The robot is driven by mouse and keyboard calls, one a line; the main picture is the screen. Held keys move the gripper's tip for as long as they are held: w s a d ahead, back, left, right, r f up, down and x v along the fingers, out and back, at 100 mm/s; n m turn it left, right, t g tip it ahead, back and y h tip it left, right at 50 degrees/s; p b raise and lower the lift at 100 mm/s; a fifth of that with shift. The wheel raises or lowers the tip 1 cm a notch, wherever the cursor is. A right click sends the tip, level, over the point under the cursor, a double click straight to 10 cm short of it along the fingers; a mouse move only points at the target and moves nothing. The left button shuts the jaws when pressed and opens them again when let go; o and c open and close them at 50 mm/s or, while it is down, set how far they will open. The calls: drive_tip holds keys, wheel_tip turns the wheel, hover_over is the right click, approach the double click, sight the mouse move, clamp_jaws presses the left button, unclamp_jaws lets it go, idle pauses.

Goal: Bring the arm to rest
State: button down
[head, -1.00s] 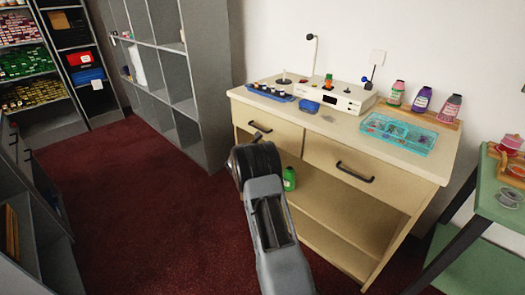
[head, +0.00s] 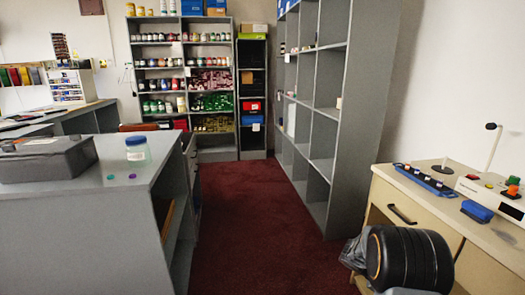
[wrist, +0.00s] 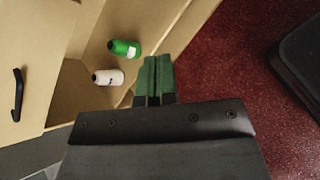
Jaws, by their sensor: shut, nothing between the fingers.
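In the wrist view my gripper (wrist: 153,78) is shut, its two greenish fingers side by side with nothing between them. It is in front of the cream drawer desk (wrist: 28,75), beside the open shelf space where a green bottle (wrist: 123,48) and a white bottle (wrist: 107,77) are. It looks apart from both bottles. In the head view, a thick black joint and grey parts of my arm show at the lower right, in front of the desk (head: 395,185). My fingers are out of sight there.
A grey counter (head: 90,235) with a dark grey box (head: 45,160) and a clear jar (head: 137,153) stands on the left. A tall grey shelf unit (head: 352,120) stands right of centre. The red carpet (head: 250,225) between them is clear.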

drive_tip(key=s+a+r+m+t+y+p, duration=0.2)
drive_tip(key=s+a+r+p, duration=0.3)
drive_tip(key=a+r, duration=0.3)
drive_tip(key=s+a+r+m+t+y+p, duration=0.2)
drive_tip(key=s+a+r+m+y+p, duration=0.2)
drive_tip(key=a+r, duration=0.4)
drive_tip(key=s+a+r+m+t+y+p, duration=0.2)
drive_tip(key=s+a+r+p, duration=0.4)
drive_tip(key=r, duration=0.9)
drive_tip(key=a+m+y+p, duration=0.1)
drive_tip(key=a+y, duration=0.1)
drive_tip(key=a, duration=0.1)
drive_tip(key=shift+r+m+p, duration=0.25)
drive_tip(key=shift+m+p, duration=0.1)
drive_tip(key=shift+m, duration=0.05)
